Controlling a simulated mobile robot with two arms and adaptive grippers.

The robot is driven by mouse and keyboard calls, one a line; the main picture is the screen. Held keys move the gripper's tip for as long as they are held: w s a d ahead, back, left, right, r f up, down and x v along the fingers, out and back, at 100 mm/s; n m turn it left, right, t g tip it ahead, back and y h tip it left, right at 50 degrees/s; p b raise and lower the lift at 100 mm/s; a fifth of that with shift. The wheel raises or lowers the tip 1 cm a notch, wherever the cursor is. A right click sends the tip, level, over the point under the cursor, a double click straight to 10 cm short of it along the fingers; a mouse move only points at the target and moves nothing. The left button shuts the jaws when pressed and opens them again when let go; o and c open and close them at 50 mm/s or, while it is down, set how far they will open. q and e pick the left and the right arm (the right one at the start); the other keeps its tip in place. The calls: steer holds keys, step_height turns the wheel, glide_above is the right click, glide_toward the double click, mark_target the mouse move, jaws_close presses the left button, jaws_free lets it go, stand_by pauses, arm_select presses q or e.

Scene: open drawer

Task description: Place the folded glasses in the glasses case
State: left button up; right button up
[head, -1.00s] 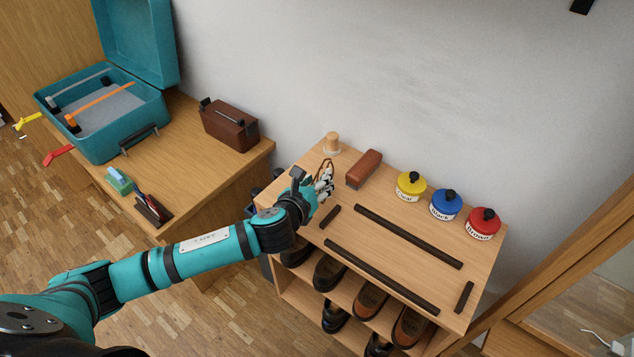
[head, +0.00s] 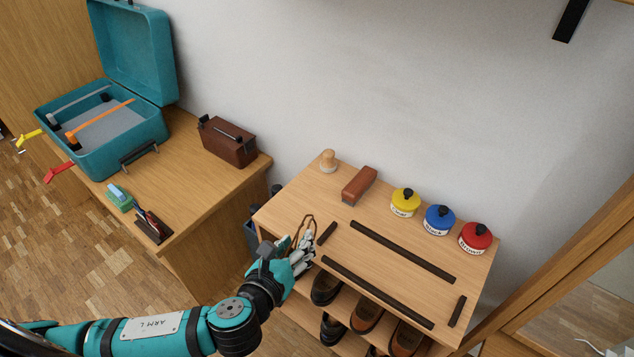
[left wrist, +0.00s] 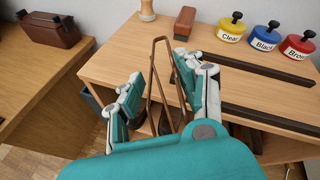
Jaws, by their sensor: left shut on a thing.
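My left gripper (head: 298,255) is shut on a thin brown wire-like frame (head: 308,226), which I take for the folded glasses. It holds them upright near the front left edge of the shelf top. In the left wrist view the frame (left wrist: 153,78) stands between the white-and-teal fingers (left wrist: 158,72), its lower part partly hidden. A brown box (head: 228,142) with black fittings stands on the left table; whether it is the glasses case I cannot tell. My right gripper is not in view.
The wooden shelf top (head: 400,245) carries dark strips, a brown block (head: 359,185), a wooden knob (head: 328,161) and yellow, blue and red tins (head: 438,219). Shoes stand below. An open teal case (head: 125,150) is on the left table. A gap separates table and shelf.

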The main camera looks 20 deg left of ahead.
arm_select(q)
steer(key=shift+s+r, duration=0.1)
steer(key=shift+s, duration=0.1)
steer(key=shift+n+y, duration=0.5)
steer(key=w+r, duration=0.1)
steer(key=r, duration=0.3)
steer(key=w+a+r, duration=0.1)
steer(key=r, duration=0.1)
steer(key=shift+w+a+r, duration=0.1)
steer(key=shift+w, duration=0.25)
step_height(320, 180, up, 6)
steer(key=a+p, duration=0.2)
step_height(320, 180, up, 14)
steer(key=p, duration=1.4)
glide_above(293, 236)
steer(key=a, duration=0.2)
steer(key=shift+w+f, duration=0.2)
steer(key=shift+w, duration=0.2)
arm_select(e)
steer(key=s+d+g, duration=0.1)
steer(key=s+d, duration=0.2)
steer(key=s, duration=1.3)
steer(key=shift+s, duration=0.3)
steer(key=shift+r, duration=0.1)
